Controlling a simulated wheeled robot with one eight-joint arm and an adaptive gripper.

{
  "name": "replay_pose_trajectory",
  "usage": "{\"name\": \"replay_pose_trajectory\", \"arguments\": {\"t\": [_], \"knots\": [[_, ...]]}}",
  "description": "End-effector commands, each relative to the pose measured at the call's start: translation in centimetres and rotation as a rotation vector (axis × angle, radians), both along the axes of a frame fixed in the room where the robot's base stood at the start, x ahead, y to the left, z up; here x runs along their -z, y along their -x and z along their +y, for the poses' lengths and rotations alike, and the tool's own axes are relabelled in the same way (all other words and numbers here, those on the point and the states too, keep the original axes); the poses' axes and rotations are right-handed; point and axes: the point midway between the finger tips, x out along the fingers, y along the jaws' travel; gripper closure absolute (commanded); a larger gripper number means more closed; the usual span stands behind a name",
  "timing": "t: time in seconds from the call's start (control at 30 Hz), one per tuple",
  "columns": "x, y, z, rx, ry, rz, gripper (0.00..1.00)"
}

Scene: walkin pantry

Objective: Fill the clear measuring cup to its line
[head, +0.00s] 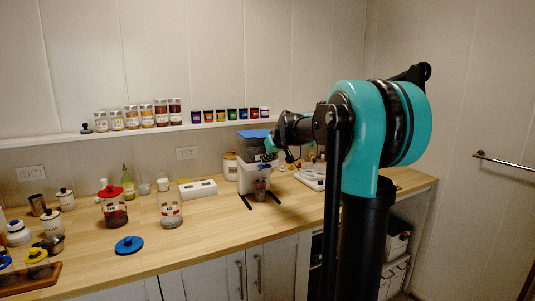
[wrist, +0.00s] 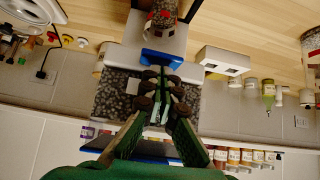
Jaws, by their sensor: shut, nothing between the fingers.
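The clear measuring cup (head: 261,187) stands under the spout of a dispenser (head: 246,183) on the wooden counter. In the wrist view, which is upside down, the cup (wrist: 160,22) shows dark contents and a red mark; I cannot tell how the level sits against a line. The dispenser has a speckled hopper (wrist: 120,98), a blue lid (head: 253,133) and a blue lever (wrist: 162,60) at its front. My gripper (wrist: 160,84) is shut and empty in front of the hopper, its fingertips close to the lever. Contact with the lever cannot be told.
A white two-slot box (head: 198,189) stands left of the dispenser. A jar with a red lid (head: 113,207), a clear jar (head: 170,212) and a loose blue lid (head: 129,245) are further left. A white scale-like device (head: 312,177) is to the right. The counter front is mostly clear.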

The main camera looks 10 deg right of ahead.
Motion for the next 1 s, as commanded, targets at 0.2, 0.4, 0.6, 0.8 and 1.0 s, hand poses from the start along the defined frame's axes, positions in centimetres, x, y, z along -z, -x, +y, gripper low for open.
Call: {"name": "replay_pose_trajectory", "arguments": {"t": [0.2, 0.4, 0.6, 0.8, 1.0], "knots": [[0.4, 0.0, 0.0, 0.0, 0.0, 0.0, 1.0], [0.4, 0.0, 0.0, 0.0, 0.0, 0.0, 1.0], [2.0, 0.0, 0.0, 0.0, 0.0, 0.0, 1.0], [3.0, 0.1, 0.0, -0.001, 0.001, 0.004, 1.0], [3.1, 0.1, 0.0, -0.002, 0.003, 0.005, 1.0]]}}
